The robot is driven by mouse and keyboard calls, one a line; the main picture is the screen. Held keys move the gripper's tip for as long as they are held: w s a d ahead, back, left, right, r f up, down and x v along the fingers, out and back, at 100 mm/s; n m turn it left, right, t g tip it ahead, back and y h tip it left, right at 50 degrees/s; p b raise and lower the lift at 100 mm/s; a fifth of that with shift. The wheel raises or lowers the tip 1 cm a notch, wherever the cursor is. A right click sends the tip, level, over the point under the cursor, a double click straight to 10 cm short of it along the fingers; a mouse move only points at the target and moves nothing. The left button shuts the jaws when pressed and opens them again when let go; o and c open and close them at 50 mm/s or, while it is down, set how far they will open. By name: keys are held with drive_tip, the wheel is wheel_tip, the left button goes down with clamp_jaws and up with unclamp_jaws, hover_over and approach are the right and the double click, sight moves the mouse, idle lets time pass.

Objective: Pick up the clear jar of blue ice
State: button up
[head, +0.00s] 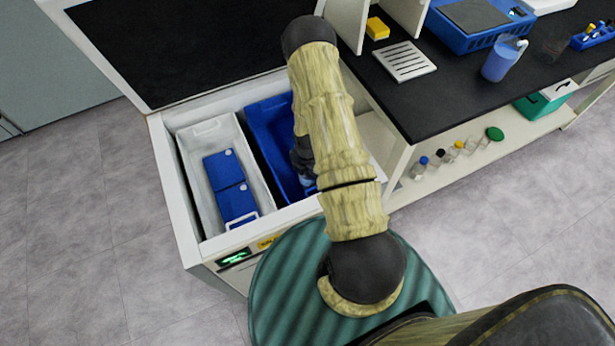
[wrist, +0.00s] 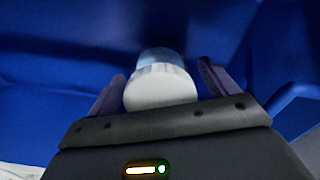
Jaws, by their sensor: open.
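The jar (wrist: 160,88) shows in the wrist view with a white lid toward me and a clear, light-blue body beyond it. It is inside the blue bin (wrist: 60,75). My gripper (wrist: 160,84) is open, with one finger on each side of the jar's lid. I cannot tell whether either finger touches it. In the head view my arm reaches down into the blue bin (head: 262,112), and a small light-blue patch of the jar (head: 306,181) shows beside it. The rest of the jar and the fingers are hidden there.
A white bin (head: 184,160) with blue blocks (head: 229,180) stands left of the blue bin in the open chest. The raised dark lid (head: 190,45) is behind. A black-topped bench (head: 440,95) with a blue jug (head: 503,60) stands close on the right.

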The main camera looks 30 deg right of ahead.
drive_tip(key=shift+c, duration=0.3)
drive_tip(key=c, duration=1.2)
wheel_tip(320, 180, up, 10)
drive_tip(key=shift+r+p, duration=0.1)
drive_tip(key=shift+p, duration=0.2)
